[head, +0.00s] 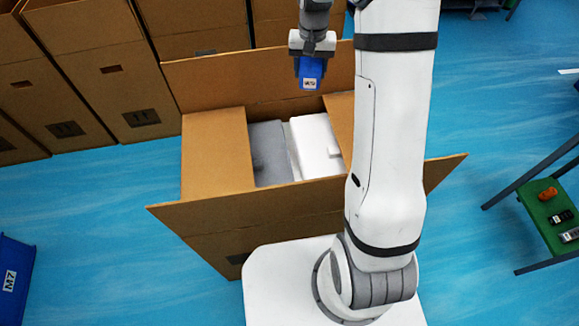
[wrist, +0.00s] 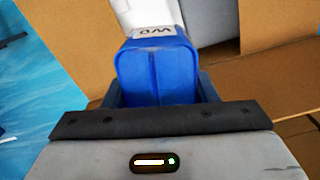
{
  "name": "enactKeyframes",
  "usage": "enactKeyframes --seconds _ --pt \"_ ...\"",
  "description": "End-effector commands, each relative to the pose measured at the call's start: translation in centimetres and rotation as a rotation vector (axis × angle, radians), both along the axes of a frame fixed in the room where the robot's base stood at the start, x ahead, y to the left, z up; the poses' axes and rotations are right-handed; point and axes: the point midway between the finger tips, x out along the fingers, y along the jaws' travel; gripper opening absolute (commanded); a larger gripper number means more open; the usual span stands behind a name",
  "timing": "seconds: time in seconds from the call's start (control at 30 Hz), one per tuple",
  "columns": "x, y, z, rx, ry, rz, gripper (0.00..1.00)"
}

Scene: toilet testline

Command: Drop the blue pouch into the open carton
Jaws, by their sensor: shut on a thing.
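The blue pouch (head: 310,73) has a white label and hangs below my gripper (head: 312,55) in the head view. My gripper is shut on it; the pouch also fills the middle of the wrist view (wrist: 158,75), between the fingers. The open carton (head: 217,150) is brown with its flaps spread. In the head view the pouch appears in front of or above the carton's back flap, apart from the contents. Inside the carton are a grey item (head: 268,150) and a white item (head: 316,145). My arm hides part of the carton's right side.
Several closed brown cartons (head: 90,70) stand at the back left. A blue bin (head: 12,275) marked M7 is at the lower left. A green-topped table (head: 552,225) with small items is at the right. The blue floor is clear between them.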

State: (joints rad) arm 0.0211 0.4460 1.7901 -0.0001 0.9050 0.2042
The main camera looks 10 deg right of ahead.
Motion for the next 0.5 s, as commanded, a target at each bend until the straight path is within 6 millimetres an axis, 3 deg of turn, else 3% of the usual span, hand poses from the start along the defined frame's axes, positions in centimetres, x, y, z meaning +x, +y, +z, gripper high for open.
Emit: enactKeyframes --seconds 0.03,0.2,0.4,0.5 --pt "-0.7 -0.2 -3.1 0.0 0.005 0.015 0.29" --pt "-3.2 -1.2 -10.3 0.0 0.005 0.095 0.29" --pt "-5.8 -1.8 -16.6 0.0 0.002 0.182 0.29" --pt "-6.6 -2.0 -18.3 0.0 0.001 0.21 0.29"
